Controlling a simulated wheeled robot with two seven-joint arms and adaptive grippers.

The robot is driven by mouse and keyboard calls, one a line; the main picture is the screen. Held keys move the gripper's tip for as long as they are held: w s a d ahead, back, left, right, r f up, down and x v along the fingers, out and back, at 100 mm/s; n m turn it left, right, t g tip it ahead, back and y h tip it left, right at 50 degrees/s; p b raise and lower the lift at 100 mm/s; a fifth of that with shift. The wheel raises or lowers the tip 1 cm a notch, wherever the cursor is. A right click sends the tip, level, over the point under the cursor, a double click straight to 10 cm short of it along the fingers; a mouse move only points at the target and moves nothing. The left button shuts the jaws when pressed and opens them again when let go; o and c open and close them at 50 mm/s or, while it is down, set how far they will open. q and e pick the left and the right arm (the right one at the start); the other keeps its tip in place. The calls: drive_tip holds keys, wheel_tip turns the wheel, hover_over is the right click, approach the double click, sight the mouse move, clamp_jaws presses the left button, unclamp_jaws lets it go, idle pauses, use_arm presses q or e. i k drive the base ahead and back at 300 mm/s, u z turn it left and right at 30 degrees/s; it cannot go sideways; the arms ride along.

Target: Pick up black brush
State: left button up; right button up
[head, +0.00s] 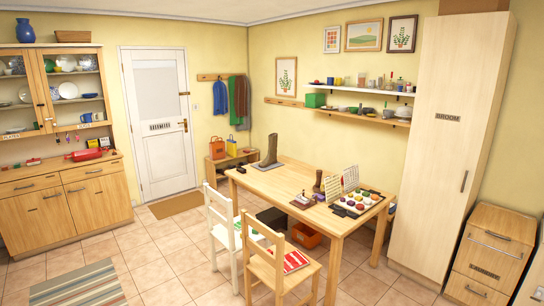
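A wooden table (275,185) stands in the middle of the room. A small dark object (241,170) lies on its far left corner, in front of a tall brown boot (269,152) on a grey mat. It may be the black brush, but it is too small to be sure. Another small brown and dark item (303,200) lies near the front edge, left of a second brown boot part (318,184). Neither of my grippers is in the head view.
Two chairs, one white (226,235) and one wooden (278,265), stand at the table's near side. A tray with colourful round pieces (357,203) sits on the table's right end. A tall cupboard (447,140) stands at right. Tiled floor is clear at front left, around a striped rug (75,285).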

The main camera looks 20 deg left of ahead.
sight(243, 171)
drive_tip(key=u, duration=0.45)
drive_tip(key=k, duration=0.5)
drive_tip(key=u, duration=1)
drive_tip(key=i, duration=6.8)
drive_tip(key=z, duration=0.9)
drive_tip(key=i, duration=2.35)
drive_tip(key=z, duration=0.9)
drive_tip(key=i, duration=1.35)
drive_tip(key=z, duration=0.25)
